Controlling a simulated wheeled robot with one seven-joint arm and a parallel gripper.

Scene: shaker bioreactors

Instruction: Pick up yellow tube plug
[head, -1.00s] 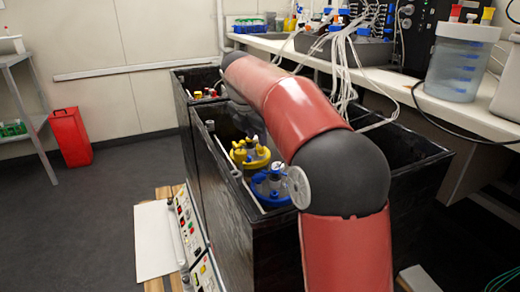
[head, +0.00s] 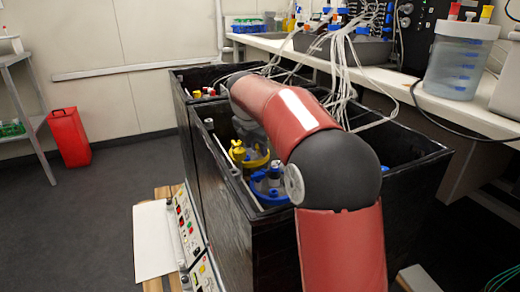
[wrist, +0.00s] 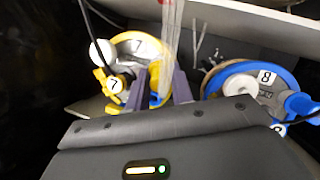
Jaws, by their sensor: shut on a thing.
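In the wrist view, my gripper (wrist: 157,92) has its two dark fingers around a small yellow piece, the yellow tube plug (wrist: 155,75), and is shut on it. The plug is partly hidden by the fingers. The yellow vessel lid (wrist: 128,40), marked 7, lies just behind and left, with a yellow fitting (wrist: 104,80) and a round 7 tag in front of it. I cannot tell whether the plug is clear of the lid.
A blue lid (wrist: 252,80) marked 8 is close on the right, with a blue fitting (wrist: 300,104). Clear tubes (wrist: 172,35) hang beside the fingers, and a dark cable crosses the yellow lid. The dark tub (head: 235,185) has high walls around the vessels.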

